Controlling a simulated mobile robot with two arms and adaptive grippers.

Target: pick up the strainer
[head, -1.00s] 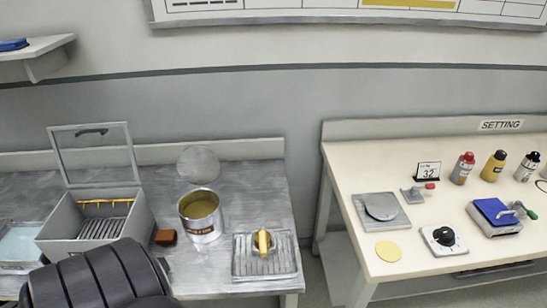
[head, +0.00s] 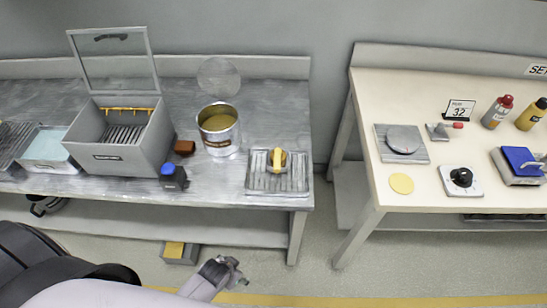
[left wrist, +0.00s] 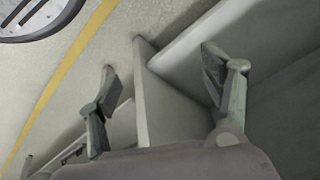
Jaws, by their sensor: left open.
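A thin round grey disc (head: 218,77) that looks like mesh stands upright behind the gold-filled can (head: 219,128) on the left bench. A yellow-handled object (head: 277,159) sits on a ridged metal tray (head: 255,185) at that bench's right front. I cannot tell for sure which of these is the strainer. My left gripper (head: 232,272) is low in front of the bench, below its top and well apart from both. In the left wrist view, its two fingers (left wrist: 165,100) are spread with nothing between them. My right gripper is not in view.
A grey box (head: 118,155) with a raised clear lid stands left of the can. The bench's front edge and lower shelf (head: 120,225) are close to my left arm. A cream table (head: 440,150) stands right.

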